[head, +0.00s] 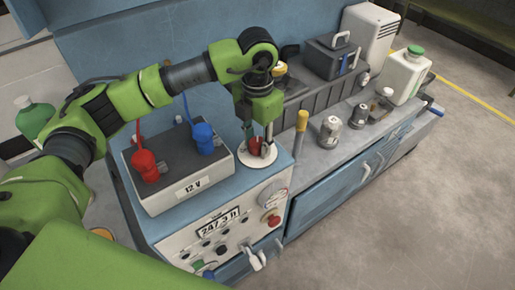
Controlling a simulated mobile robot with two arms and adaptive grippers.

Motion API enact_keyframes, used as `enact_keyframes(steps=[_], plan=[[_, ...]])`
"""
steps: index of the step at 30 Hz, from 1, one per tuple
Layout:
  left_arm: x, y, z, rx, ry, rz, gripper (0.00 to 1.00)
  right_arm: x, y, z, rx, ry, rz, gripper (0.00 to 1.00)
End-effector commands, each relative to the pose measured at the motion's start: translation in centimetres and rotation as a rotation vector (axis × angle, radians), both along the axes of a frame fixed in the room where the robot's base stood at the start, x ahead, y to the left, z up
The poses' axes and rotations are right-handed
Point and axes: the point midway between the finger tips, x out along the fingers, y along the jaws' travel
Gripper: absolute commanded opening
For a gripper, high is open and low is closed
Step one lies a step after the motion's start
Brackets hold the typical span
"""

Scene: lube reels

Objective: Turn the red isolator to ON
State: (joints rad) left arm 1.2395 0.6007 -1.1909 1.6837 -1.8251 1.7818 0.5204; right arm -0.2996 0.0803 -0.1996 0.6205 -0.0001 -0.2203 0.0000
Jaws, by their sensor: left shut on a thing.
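The red isolator (256,145) sits on a round white plate (258,160) on the blue cabinet top, right of the battery. My left gripper (262,138) comes down on it from above and is shut on it. The fingers hide part of the red handle, so I cannot tell which position it points to. My right gripper is not in view.
A 12 V battery (186,194) with a red clamp (145,165) and a blue clamp (204,138) stands close on the left. A yellow-topped handle (301,121) rises just right of the isolator. A bench behind holds metal cans (330,131) and a green-capped jug (406,76). Open floor lies at right.

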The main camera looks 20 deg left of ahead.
Motion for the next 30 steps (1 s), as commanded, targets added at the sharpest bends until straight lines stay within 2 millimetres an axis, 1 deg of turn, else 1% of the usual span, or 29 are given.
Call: enact_keyframes(steps=[1, 9, 17, 28, 29, 30], plan=[[0.1, 0.0, -0.2, -0.001, -0.005, -0.028, 0.10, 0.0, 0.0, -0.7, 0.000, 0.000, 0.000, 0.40], [0.1, 0.0, 0.0, -0.001, -0.004, -0.150, 0.10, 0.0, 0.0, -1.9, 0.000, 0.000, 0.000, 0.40], [0.1, 0.0, 0.1, -0.001, -0.004, -0.193, 0.11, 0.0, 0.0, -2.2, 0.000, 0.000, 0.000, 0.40], [0.1, 0.0, 0.2, 0.000, -0.004, -0.196, 0.11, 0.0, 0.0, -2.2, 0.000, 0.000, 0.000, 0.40], [0.1, 0.0, 0.2, 0.000, -0.004, -0.196, 0.37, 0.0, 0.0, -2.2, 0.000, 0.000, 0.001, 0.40], [0.1, 0.0, 0.2, 0.000, -0.004, -0.196, 0.47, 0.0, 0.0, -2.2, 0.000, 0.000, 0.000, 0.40]])
